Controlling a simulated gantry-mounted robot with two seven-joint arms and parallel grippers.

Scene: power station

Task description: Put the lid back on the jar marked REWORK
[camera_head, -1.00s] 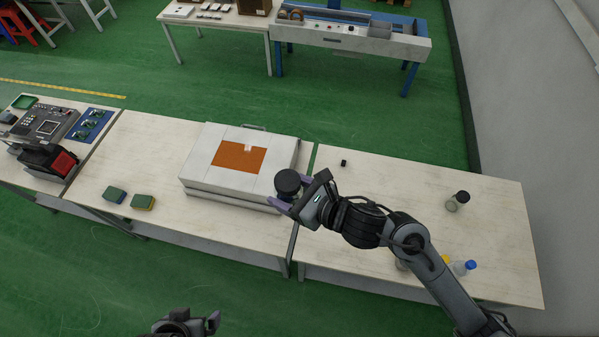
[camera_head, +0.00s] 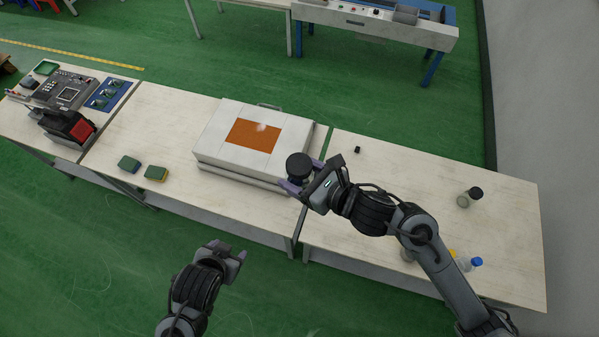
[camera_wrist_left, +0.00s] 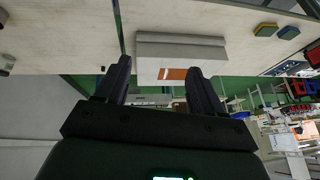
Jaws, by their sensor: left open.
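A round black-topped jar (camera_head: 299,167) is between the fingers of my right gripper (camera_head: 302,177), which looks shut on it. It overlaps the right edge of the white case in the picture. Whether the black top is a loose lid or sits on the jar is hard to tell, and no REWORK mark is readable. Another small clear jar with a black top (camera_head: 470,197) stands on the right table. A small black piece (camera_head: 357,150) lies near that table's back left. My left gripper (camera_head: 233,250) is open and empty in front of the table; its spread fingers show in the left wrist view (camera_wrist_left: 158,78).
A white case with an orange panel (camera_head: 215,135) lies on the middle table. Two sponges (camera_head: 156,173) lie left of it. A blue-capped bottle (camera_head: 475,264) and other bottles stand near the right table's front, partly behind my right arm. The right table's middle is clear.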

